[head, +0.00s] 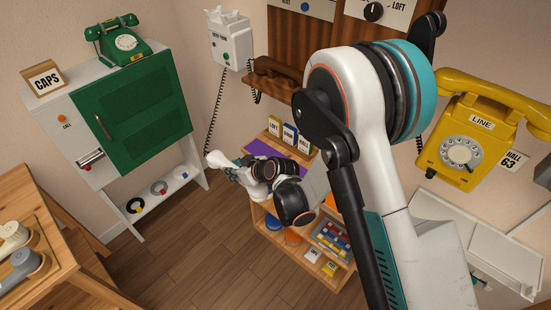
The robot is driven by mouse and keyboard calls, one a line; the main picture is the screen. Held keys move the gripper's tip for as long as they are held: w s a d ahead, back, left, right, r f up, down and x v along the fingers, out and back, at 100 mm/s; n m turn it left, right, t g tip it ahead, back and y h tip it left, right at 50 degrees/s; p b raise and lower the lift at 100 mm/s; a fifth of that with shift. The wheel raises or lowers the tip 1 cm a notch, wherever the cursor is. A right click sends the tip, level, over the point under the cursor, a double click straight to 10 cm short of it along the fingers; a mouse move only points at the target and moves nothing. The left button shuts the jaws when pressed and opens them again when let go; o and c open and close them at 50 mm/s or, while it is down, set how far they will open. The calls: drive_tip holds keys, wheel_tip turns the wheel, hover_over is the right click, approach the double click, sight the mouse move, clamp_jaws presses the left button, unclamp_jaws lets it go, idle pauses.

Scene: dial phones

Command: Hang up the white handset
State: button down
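The white entry phone (230,42) hangs on the back wall, with a dark button and a cradle-like top at its upper edge. No handset shows clearly on its front. Its dark coiled cord (213,110) runs down to the white shape at the end of my arm. My gripper (216,162) is low, below and in front of that phone, and seen small. A white rounded piece there may be the handset or part of my gripper; I cannot tell which. Whether the fingers are open or shut is not clear.
A green dial phone (122,40) stands on the green-doored cabinet (135,115) at left. A brown handset (278,68) lies on a wall shelf. A yellow phone (468,135) hangs at right. A low wooden shelf (262,222) stands below my arm. Cream (12,236) and grey (20,268) pieces lie at far left.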

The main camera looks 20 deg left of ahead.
drive_tip(key=w+d+b, duration=0.1)
drive_tip(key=w+d, duration=0.1)
drive_tip(key=w, duration=0.4)
drive_tip(key=w+d+f+b, duration=0.1)
drive_tip(key=w+d+b, duration=0.1)
drive_tip(key=w, duration=0.4)
drive_tip(key=w+d+b, duration=0.1)
drive_tip(key=w+d, duration=0.2)
drive_tip(key=w, duration=0.3)
drive_tip(key=shift+w+d+f+b, duration=0.1)
drive_tip(key=shift+d+f+b, duration=0.2)
drive_tip(key=shift+b, duration=0.1)
drive_tip(key=shift+w+f+b, duration=0.15)
drive_tip(key=shift+f+b, duration=1.35)
drive_tip(key=shift+f, duration=1)
drive_tip(key=shift+f, duration=0.25)
drive_tip(key=c, duration=1.3)
unclamp_jaws()
drive_tip(key=shift+r, duration=0.1)
drive_tip(key=shift+d+r, duration=0.1)
